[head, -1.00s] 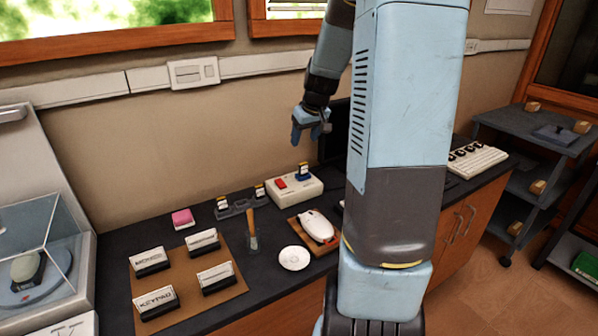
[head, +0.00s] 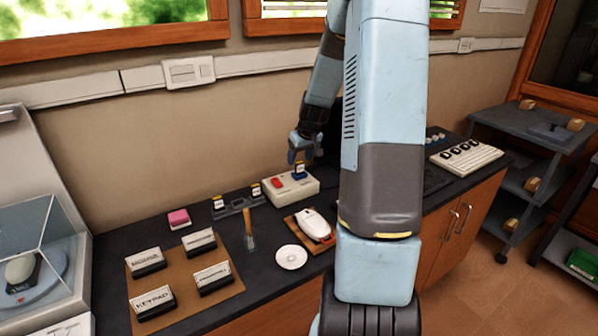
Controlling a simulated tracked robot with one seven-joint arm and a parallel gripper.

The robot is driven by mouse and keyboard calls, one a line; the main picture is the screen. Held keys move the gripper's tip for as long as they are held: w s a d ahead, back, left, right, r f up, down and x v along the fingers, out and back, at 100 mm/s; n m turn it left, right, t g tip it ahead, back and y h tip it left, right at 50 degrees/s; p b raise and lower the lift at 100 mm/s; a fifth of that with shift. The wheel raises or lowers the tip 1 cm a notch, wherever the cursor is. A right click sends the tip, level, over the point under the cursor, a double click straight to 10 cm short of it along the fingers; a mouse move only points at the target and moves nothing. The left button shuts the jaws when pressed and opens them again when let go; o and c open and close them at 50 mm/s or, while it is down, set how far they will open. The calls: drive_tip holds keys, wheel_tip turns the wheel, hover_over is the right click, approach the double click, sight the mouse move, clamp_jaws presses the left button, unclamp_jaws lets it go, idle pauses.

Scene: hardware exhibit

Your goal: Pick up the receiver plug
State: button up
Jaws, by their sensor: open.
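A small blue plug with a pale, yellowish upper part (head: 299,170) stands upright on the right part of a cream box (head: 306,190), beside a red piece. It appears to be the receiver plug, though similar yellow-and-white topped pieces stand in a dark holder to the left. My gripper (head: 302,159) points down directly above the blue plug, open, with its fingertips close to the plug's top. I cannot tell whether they touch it or are around it.
The dark holder (head: 236,207) and a white mouse (head: 314,224) are nearby. A white disc (head: 291,257), a pink block (head: 178,217) and a brown board with labelled blocks (head: 203,304) lie left and in front.

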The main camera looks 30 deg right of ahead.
sight(300, 163)
drive_tip(key=shift+d+x, duration=0.15)
drive_tip(key=shift+x, duration=1.15)
drive_tip(key=shift+d+x, duration=0.2)
drive_tip(key=shift+x, duration=1.1)
drive_tip(key=shift+c, duration=0.3)
drive_tip(key=c, duration=1)
drive_tip(key=shift+o, duration=0.2)
drive_tip(key=shift+r, duration=0.1)
